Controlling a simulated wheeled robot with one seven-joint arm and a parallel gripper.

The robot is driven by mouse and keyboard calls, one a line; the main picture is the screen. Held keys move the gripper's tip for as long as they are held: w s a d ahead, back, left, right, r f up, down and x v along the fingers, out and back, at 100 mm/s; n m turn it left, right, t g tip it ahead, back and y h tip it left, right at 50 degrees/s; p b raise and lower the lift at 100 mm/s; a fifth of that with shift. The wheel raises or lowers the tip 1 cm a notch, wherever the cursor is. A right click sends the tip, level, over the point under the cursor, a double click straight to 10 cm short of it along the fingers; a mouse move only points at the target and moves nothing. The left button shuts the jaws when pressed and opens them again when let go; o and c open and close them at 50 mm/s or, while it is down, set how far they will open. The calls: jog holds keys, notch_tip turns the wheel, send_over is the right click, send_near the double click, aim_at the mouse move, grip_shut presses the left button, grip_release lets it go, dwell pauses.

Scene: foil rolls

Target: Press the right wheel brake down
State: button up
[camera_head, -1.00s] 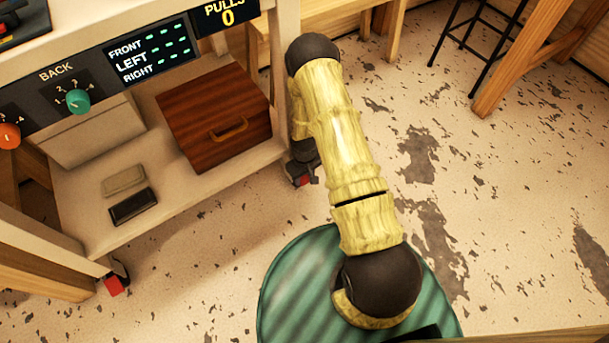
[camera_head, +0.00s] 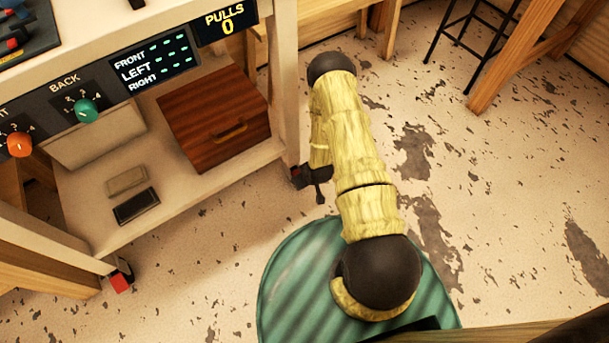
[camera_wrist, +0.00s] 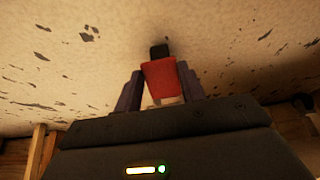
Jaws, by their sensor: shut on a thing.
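The right wheel brake is a small red pedal (camera_head: 296,169) at the foot of the cart's right front leg in the head view, partly hidden by my gripper. My gripper (camera_head: 319,190) is low beside that leg, on its right, small and dark in this view. In the wrist view a red block, the brake (camera_wrist: 161,79), lies between the two dark fingers of my gripper (camera_wrist: 160,84), which are shut on it. A small black part (camera_wrist: 159,51) shows just beyond the red. Whether the pedal is up or down is hard to tell.
The cart (camera_head: 205,195) fills the left, with a wooden box (camera_head: 215,115) on its shelf and knobs above. Another red brake (camera_head: 121,282) is at its left front wheel. A black stool (camera_head: 465,45) stands at the back. The floor to the right is clear.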

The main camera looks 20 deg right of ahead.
jog(key=shift+s+f+t, duration=0.1)
jog(key=shift+f+t, duration=0.05)
jog(key=shift+t, duration=0.25)
jog(key=shift+d, duration=0.1)
jog(key=o, duration=1)
